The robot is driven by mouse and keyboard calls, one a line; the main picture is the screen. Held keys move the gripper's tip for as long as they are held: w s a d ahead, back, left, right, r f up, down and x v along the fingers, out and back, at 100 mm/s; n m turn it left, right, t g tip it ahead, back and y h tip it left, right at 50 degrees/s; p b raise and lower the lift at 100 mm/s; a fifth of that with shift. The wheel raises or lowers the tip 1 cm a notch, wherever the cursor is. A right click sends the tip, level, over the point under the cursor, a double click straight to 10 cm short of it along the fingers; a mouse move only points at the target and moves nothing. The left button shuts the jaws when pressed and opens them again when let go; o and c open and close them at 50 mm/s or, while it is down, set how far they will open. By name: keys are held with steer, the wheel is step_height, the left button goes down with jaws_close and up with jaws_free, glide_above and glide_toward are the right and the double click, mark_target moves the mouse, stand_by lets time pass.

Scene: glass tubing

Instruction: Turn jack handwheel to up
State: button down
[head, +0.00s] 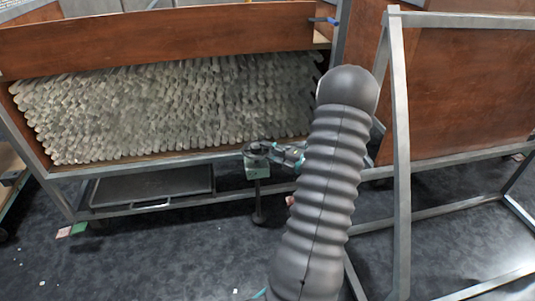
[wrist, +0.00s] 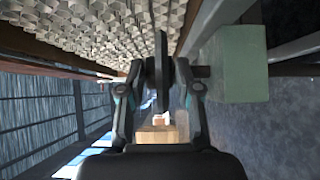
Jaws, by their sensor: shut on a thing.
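The jack is a pale green box (head: 257,170) on a dark post, in front of the rack's lower rail in the head view. Its dark handwheel (head: 254,149) sits at the top of the box, partly hidden by my gripper (head: 278,153), which reaches it from the right. In the wrist view the handwheel (wrist: 161,48) shows edge-on as a thin dark upright disc. My gripper (wrist: 164,78) has a finger on each side of it and is shut on its rim. A short dark shaft leads right to the green box (wrist: 239,64).
A wood-panelled rack (head: 160,38) holding many stacked glass tubes (head: 170,108) stands behind the jack. A dark tray (head: 150,187) lies under it. A grey metal frame (head: 400,130) stands at right. The dark floor in front at left is mostly clear.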

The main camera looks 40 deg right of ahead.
steer(key=shift+w+d+n+g+y, duration=0.25)
steer(key=shift+n+g+y, duration=0.25)
steer(key=shift+y, duration=0.4)
steer(key=shift+w+a+n, duration=0.1)
steer(key=shift+n, duration=0.2)
steer(key=c, duration=0.8)
jaws_free()
steer(key=shift+a+y, duration=0.1)
steer(key=shift+y, duration=0.2)
